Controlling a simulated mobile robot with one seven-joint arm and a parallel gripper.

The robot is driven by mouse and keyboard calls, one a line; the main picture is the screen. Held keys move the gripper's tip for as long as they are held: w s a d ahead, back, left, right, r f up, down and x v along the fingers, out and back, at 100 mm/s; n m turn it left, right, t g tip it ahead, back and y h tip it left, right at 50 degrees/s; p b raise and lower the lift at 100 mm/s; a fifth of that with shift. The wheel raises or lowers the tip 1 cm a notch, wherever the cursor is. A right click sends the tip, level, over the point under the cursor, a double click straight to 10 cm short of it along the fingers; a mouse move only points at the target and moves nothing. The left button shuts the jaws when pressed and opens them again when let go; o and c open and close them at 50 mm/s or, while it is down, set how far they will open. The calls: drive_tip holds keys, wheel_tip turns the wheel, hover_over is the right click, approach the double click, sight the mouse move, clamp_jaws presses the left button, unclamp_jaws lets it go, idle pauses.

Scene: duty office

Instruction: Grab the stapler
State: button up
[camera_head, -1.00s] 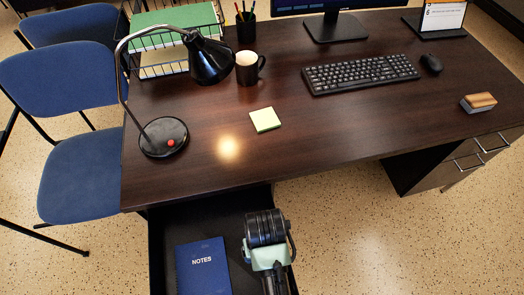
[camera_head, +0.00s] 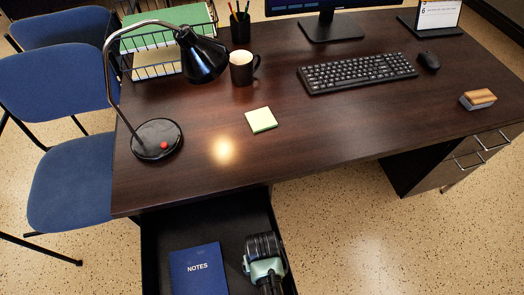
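I cannot make out a stapler in this view. A small block with a tan top and a grey base (camera_head: 478,99) lies at the right end of the desk; it looks more like an eraser than a stapler. My gripper (camera_head: 265,262), at the end of my black and mint-green arm, is over the right side of the open drawer (camera_head: 218,228) below the desk's front edge. Its fingers are hidden by the wrist, and so is the part of the drawer beneath it. I cannot tell whether it is open or holds anything.
A blue notebook (camera_head: 198,268) lies in the drawer, left of my gripper. The dark desk (camera_head: 330,130) holds a lamp (camera_head: 156,139), a mug (camera_head: 242,68), sticky notes (camera_head: 261,119), a keyboard (camera_head: 357,72) and a mouse (camera_head: 428,61). Blue chairs (camera_head: 72,180) stand at left.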

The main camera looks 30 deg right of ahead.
clamp_jaws()
idle(0.4)
